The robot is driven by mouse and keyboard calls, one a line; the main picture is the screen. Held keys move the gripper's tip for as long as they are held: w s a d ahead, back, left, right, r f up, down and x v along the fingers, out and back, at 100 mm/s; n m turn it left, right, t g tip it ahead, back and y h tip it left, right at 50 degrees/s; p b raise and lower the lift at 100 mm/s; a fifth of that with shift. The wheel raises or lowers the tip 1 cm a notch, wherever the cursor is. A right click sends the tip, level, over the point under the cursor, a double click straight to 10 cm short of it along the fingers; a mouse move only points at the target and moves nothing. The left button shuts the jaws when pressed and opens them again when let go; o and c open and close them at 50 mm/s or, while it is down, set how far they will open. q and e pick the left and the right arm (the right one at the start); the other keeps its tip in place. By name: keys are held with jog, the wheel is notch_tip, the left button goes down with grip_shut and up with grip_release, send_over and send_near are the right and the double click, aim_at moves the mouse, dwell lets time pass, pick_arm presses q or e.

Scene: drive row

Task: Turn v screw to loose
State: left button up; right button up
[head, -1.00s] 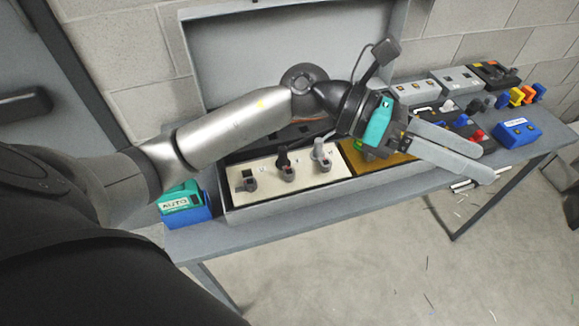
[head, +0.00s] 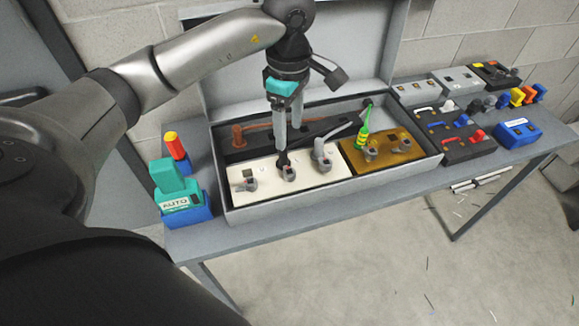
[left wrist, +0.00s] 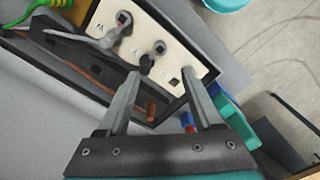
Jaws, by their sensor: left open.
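The cream terminal block (head: 305,181) lies in the open grey box and carries three grey screws in a row. The middle screw (head: 289,173) has a black cable lug (head: 283,157) beside it; it also shows in the left wrist view (left wrist: 160,47). The small letters are too blurred to read surely, so I cannot confirm which is V. My left gripper (head: 288,138) points down above the block near the middle screw, open and empty. In the left wrist view the gripper (left wrist: 160,73) has its fingers spread, apart from the screws. My right gripper is not in view.
A brown block (head: 385,160) with a green-yellow wire (head: 362,136) sits right of the cream block. The raised box lid (head: 365,72) stands behind. A teal AUTO device (head: 178,188) is at left. A blue box (head: 518,131) and switch units stand at right.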

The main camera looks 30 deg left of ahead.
aim_at(289, 174)
pick_arm(q)
notch_tip(289, 174, down, 13)
dwell(0.3)
jog(key=shift+c, duration=0.4)
grip_shut()
